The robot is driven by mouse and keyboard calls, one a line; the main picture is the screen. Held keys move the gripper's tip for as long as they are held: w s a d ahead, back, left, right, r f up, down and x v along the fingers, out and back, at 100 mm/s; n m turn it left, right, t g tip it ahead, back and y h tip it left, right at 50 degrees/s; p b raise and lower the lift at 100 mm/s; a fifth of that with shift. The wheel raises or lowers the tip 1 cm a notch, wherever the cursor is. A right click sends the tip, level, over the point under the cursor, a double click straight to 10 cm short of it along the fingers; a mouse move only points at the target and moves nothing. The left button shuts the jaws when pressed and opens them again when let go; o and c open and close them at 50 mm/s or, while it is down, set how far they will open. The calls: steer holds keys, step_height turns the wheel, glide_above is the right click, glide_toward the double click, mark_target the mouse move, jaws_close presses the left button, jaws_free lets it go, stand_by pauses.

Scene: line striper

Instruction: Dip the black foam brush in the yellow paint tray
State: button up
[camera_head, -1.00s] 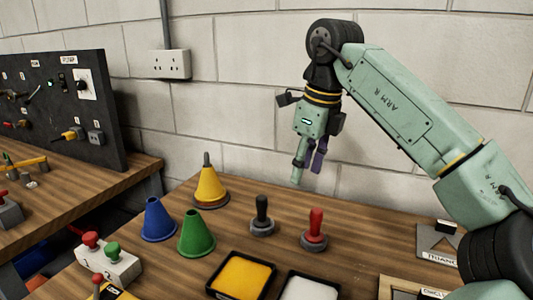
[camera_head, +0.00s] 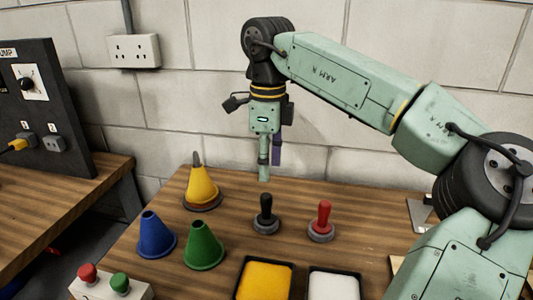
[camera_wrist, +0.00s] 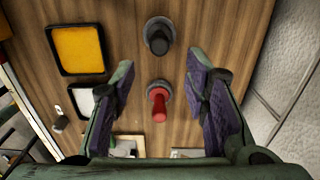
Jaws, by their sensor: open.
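The black foam brush (camera_head: 266,215) stands upright, black handle up on a round grey base, at the middle of the wooden bench. It also shows in the wrist view (camera_wrist: 159,36), just beyond the fingertips. The yellow paint tray (camera_head: 294,282) is black-rimmed, in front of the brush and cut off by the lower picture edge; it lies upper left in the wrist view (camera_wrist: 84,74). My gripper (camera_head: 270,168) points down, open and empty, above and apart from the black brush. Its spread fingers also show in the wrist view (camera_wrist: 160,72).
A red-handled brush (camera_head: 321,221) stands right of the black one. A white tray (camera_head: 357,287) sits beside the yellow tray. Yellow (camera_head: 202,188), blue (camera_head: 157,235) and green (camera_head: 203,246) cones stand to the left. A block wall (camera_head: 390,160) rises behind the bench.

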mark_target(266, 195)
steer(key=shift+a, duration=0.15)
steer(key=shift+f, duration=0.15)
steer(key=shift+f+b, duration=3.15)
steer(key=shift+f, duration=1.8)
steer(key=shift+c, duration=0.3)
jaws_close()
steer(key=shift+r, duration=0.2)
